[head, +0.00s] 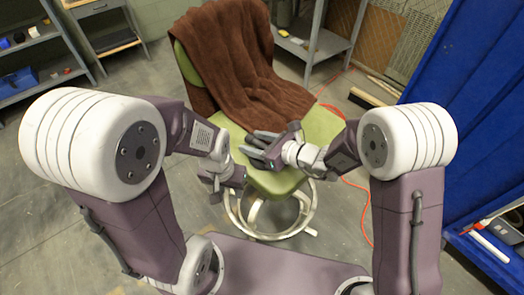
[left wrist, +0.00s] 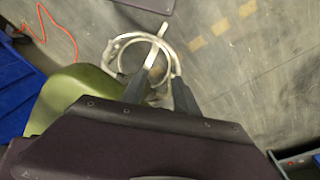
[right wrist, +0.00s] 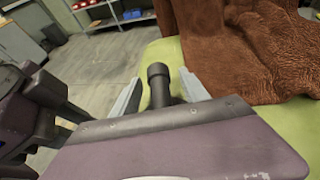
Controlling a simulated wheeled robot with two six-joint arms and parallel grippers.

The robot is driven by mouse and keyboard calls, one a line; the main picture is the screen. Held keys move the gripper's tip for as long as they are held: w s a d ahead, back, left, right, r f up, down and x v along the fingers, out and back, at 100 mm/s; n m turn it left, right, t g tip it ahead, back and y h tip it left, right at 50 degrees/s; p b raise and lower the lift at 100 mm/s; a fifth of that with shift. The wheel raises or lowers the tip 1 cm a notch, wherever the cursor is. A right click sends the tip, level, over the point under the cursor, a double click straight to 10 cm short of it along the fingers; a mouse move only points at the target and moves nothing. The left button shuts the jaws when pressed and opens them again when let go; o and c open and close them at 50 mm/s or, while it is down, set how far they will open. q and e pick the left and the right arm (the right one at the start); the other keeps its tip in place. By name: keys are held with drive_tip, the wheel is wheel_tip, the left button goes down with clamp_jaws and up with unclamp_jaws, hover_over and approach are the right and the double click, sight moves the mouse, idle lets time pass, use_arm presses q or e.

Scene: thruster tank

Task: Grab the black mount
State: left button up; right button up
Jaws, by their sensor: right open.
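The black mount (right wrist: 158,80) is a dark piece with a round top, seen in the right wrist view between the fingers of my right gripper (right wrist: 160,92). The fingers stand apart on both sides of it, and its lower part is hidden by the gripper body. In the head view my right gripper (head: 256,148) is over the green chair seat (head: 322,128); the mount is hard to tell from the dark fingers there. My left gripper (head: 215,192) is open and empty, pointing down beside the seat's left front edge. Its fingers also show in the left wrist view (left wrist: 160,92).
A brown towel (head: 245,65) covers the chair's backrest and the back of the seat. The chair's pale ring base (head: 270,232) stands on the grey floor. A blue tarp (head: 455,110) hangs at the right, and an orange cable (head: 362,190) runs along the floor. Shelves stand behind.

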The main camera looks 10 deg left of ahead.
clamp_jaws()
drive_tip(key=shift+r, duration=0.1)
wheel_tip(320, 180, up, 5)
drive_tip(key=shift+w+d+f+p, duration=0.1)
drive_tip(key=shift+d+f+p, duration=0.05)
drive_tip(key=shift+p, duration=0.65)
drive_tip(key=w+d+r+p, duration=0.2)
drive_tip(key=w+d+r, duration=0.2)
drive_tip(key=d, duration=0.6)
wheel_tip(320, 180, up, 2)
drive_tip(key=shift+d+r+p, duration=0.1)
drive_tip(key=shift+d+p, duration=0.25)
